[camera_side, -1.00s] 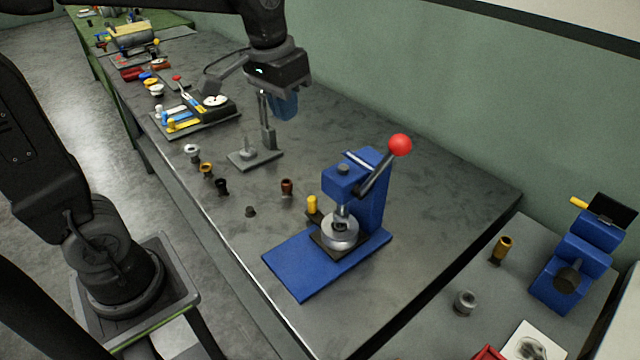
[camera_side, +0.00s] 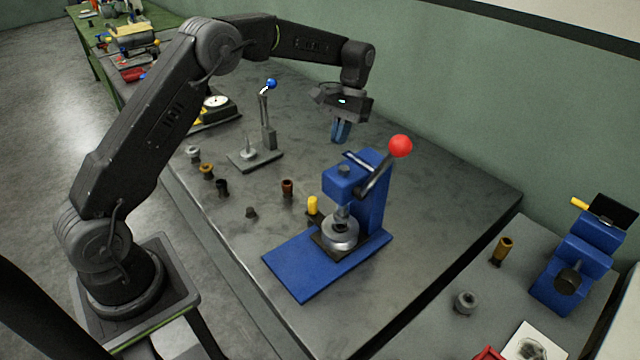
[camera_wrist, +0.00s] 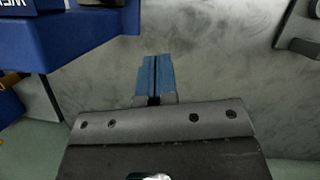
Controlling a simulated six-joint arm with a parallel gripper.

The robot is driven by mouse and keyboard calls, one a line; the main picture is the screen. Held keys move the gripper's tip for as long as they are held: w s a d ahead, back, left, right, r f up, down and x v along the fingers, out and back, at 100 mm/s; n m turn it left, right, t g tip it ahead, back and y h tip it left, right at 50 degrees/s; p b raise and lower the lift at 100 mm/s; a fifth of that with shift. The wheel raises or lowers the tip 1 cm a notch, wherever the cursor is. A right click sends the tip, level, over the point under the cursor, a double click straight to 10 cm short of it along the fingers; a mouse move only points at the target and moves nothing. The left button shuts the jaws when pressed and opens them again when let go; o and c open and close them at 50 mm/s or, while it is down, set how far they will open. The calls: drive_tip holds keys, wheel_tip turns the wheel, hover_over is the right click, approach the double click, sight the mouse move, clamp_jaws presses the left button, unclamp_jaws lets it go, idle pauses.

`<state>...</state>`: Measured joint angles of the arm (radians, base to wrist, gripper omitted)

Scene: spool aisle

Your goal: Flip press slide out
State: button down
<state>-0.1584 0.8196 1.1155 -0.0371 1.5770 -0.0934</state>
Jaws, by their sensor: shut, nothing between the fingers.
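A blue press (camera_side: 375,200) with a red-ball lever (camera_side: 400,146) stands on its blue base plate (camera_side: 300,268) at the front of the table. Its lever slopes up to the right. A round silver die (camera_side: 340,233) sits on a dark slide (camera_side: 325,243) under the ram, with a yellow knob (camera_side: 312,205) at the slide's back left. My gripper (camera_side: 340,133) is shut and empty, pointing down behind and above the press. In the wrist view the blue fingers (camera_wrist: 154,78) are together over bare table, and part of the press (camera_wrist: 60,35) shows at upper left.
A grey stand with a blue-ball lever (camera_side: 268,135) is left of the press. Several small bushings (camera_side: 222,188) line the front edge. A second table at right holds another blue device (camera_side: 577,265). The back right tabletop is clear.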

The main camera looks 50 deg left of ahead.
drive_tip(key=shift+w+f, duration=0.1)
drive_tip(key=shift+f, duration=0.15)
drive_tip(key=x, duration=0.9)
drive_tip(key=shift+s+f, duration=0.1)
drive_tip(key=shift+s, duration=0.1)
drive_tip(key=s, duration=0.2)
drive_tip(key=shift+s+d+f, duration=0.3)
drive_tip(key=shift+d, duration=0.05)
drive_tip(key=shift+s+d, duration=0.2)
drive_tip(key=shift+s, duration=0.5)
drive_tip(key=s, duration=1.1)
drive_tip(key=shift+s+f, duration=0.1)
drive_tip(key=shift+s, duration=0.3)
